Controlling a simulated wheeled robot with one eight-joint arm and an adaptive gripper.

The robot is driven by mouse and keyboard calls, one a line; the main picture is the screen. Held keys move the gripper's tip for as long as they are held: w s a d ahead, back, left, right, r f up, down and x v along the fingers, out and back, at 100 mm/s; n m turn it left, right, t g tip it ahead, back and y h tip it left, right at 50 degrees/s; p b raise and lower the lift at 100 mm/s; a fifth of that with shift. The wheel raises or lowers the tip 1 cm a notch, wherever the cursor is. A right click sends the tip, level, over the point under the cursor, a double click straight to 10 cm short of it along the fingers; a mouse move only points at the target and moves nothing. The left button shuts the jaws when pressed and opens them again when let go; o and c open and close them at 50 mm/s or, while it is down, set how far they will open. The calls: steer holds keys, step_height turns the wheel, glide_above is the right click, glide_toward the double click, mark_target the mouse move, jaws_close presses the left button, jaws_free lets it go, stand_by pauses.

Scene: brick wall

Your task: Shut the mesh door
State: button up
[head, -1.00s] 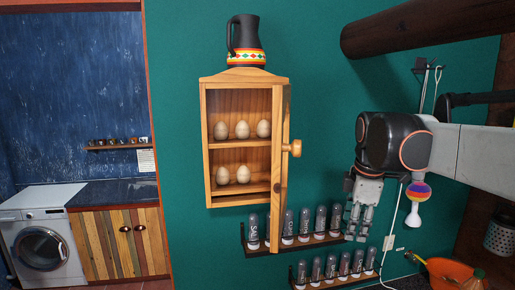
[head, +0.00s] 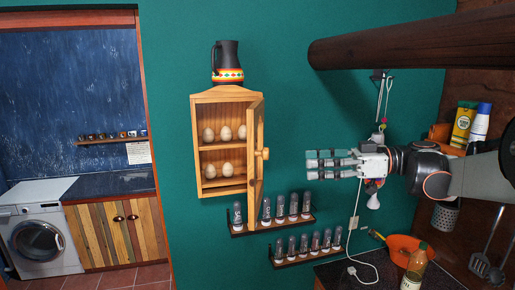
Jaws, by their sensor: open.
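The small wooden wall cabinet (head: 194,140) hangs on the green wall with its door standing open. The door (head: 256,175) is seen nearly edge-on at the cabinet's right side, so its mesh does not show clearly. Its round wooden knob (head: 265,153) points right. Several eggs (head: 225,133) sit on the two shelves inside. My gripper (head: 312,164) is open and empty, with its fingers level and pointing left toward the door. It is to the right of the knob, with a clear gap between them, at about knob height.
A dark jug (head: 226,60) stands on top of the cabinet. Two racks of spice jars (head: 293,205) are on the wall below the door and gripper. A thick wooden beam (head: 400,42) runs above my arm. A bottle (head: 414,268) and an orange bowl (head: 400,246) are at lower right.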

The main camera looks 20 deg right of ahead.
mark_target(266, 154)
steer(key=shift+y, duration=0.6)
steer(key=p+x, duration=0.1)
steer(key=x, duration=0.3)
steer(key=r+p+x, duration=0.1)
steer(key=x, duration=0.3)
steer(key=r+p+x, duration=0.1)
steer(key=x, duration=0.3)
steer(key=shift+s+a+r, duration=0.1)
steer(key=shift+a, duration=0.2)
jaws_close()
